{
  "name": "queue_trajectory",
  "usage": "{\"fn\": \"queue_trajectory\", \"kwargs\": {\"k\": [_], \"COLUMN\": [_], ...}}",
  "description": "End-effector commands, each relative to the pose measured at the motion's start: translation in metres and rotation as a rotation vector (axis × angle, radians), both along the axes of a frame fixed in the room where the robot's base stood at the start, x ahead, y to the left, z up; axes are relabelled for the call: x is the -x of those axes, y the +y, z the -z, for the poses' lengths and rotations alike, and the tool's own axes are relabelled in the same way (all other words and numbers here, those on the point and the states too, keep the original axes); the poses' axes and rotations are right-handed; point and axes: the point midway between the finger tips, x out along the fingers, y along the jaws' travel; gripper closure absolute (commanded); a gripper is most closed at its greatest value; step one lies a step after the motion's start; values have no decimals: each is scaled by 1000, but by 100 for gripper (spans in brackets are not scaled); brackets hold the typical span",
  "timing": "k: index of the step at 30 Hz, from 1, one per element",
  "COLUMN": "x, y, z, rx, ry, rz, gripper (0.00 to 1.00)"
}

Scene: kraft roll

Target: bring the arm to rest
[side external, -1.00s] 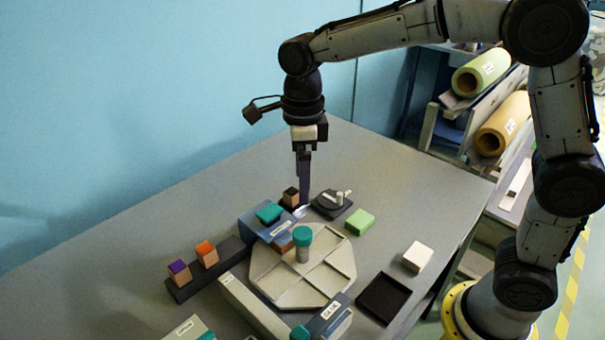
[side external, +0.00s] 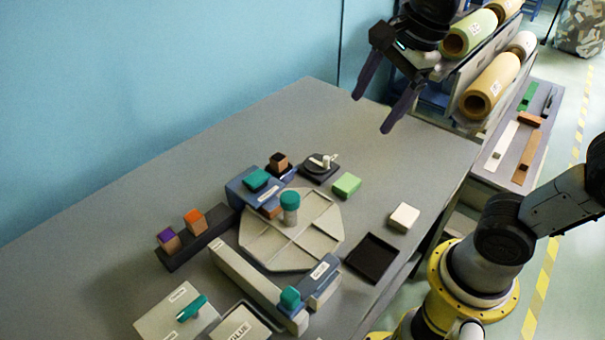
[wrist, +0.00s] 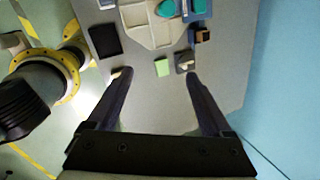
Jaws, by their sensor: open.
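My gripper (side external: 383,101) is open and empty, raised above the far right part of the grey table (side external: 330,120) in the side view. Its two dark fingers are spread apart with nothing between them. In the wrist view my gripper (wrist: 158,74) points down toward the table, and its open fingers reach toward a green block and a small dark dial base. It touches nothing that I can see.
A pale octagonal tray (side external: 262,240) with a teal-capped post stands mid-table. Around it are a green block (side external: 346,185), a white block (side external: 403,217), a black square tray (side external: 373,257) and a dial (side external: 319,170). Paper rolls (side external: 490,86) sit on a rack behind. The table's far end is clear.

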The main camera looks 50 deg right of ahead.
Motion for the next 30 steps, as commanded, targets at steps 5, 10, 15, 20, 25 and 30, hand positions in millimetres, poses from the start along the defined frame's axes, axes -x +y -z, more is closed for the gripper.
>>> {"fn": "queue_trajectory", "kwargs": {"k": [5, 10, 15, 20, 25, 30], "x": [40, 67, 87, 96, 96, 94], "y": [-12, -18, -21, -21, -21, -21], "z": [8, 23, 41, 59, 64, 63], "rx": [142, 298, 462, 599, 705, 754], "ry": [-83, -130, -151, -142, -136, -135], "rz": [-336, -668, -1009, -1330, -1576, -1680], "gripper": [16, 16, 16, 16, 16, 16]}}
